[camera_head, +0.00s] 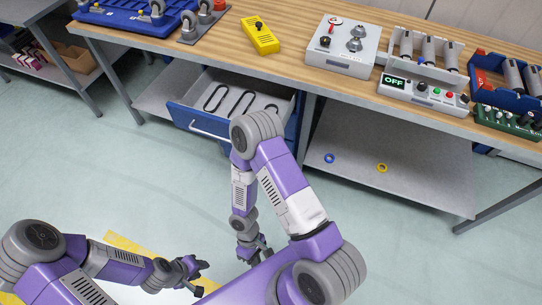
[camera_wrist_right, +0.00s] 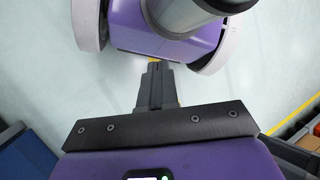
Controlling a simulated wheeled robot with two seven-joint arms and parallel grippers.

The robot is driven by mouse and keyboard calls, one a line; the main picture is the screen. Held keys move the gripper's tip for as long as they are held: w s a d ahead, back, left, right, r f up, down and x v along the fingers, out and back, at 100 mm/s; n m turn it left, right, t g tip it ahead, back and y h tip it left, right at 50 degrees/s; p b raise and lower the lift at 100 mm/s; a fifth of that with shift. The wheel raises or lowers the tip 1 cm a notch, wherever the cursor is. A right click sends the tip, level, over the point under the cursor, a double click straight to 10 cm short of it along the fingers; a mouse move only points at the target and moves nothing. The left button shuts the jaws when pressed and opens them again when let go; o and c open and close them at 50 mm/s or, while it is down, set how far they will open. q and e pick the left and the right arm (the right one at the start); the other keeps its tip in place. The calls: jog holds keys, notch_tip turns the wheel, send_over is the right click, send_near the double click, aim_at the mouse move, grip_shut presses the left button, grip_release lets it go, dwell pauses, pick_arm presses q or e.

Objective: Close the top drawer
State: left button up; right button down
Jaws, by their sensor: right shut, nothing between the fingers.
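The top drawer (camera_head: 183,117) is blue with a light handle (camera_head: 208,130) on its front. It is pulled out from under the wooden workbench, and dark looped tools lie inside. My right arm's elbow covers its front right corner in the head view. My right gripper (camera_head: 254,252) points down, well in front of the drawer and apart from it. It is shut and empty in the right wrist view (camera_wrist_right: 158,84). My left gripper (camera_head: 197,276) is at the lower left of the head view, away from the drawer, with its fingers apart and empty.
The workbench (camera_head: 290,72) carries a yellow device (camera_head: 261,36), a grey box with knobs (camera_head: 342,48) and a control panel reading OFF (camera_head: 422,93). A lower shelf (camera_head: 400,150) holds a blue ring and a yellow ring. The floor (camera_head: 130,165) left of the drawer is clear.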

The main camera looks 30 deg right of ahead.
jog(key=s+d+n+g+h, duration=0.1)
jog(key=s+d+n+h, duration=0.1)
jog(key=d+n+h, duration=0.5)
jog(key=w+d+r+n+t+h, duration=0.35)
jog(key=w+d+n+h, duration=0.2)
jog(key=w+d, duration=0.2)
jog(key=w+a+r+n+t+h, duration=0.2)
jog(key=w+r+n+t, duration=0.2)
jog(key=w+t, duration=0.3)
jog(key=w+a+r+n+t+h, duration=0.1)
jog(key=w+r+n+t+h, duration=0.2)
jog(key=w+t, duration=0.4)
jog(key=w+d+y+b, duration=0.1)
jog(key=w+d, duration=0.7)
jog(key=d, duration=0.2)
jog(key=shift+w+d+r+n, duration=0.2)
jog(key=shift+w+d+n, duration=0.05)
jog(key=shift+n, duration=0.1)
jog(key=shift+d+y, duration=0.1)
jog(key=shift+y, duration=0.15)
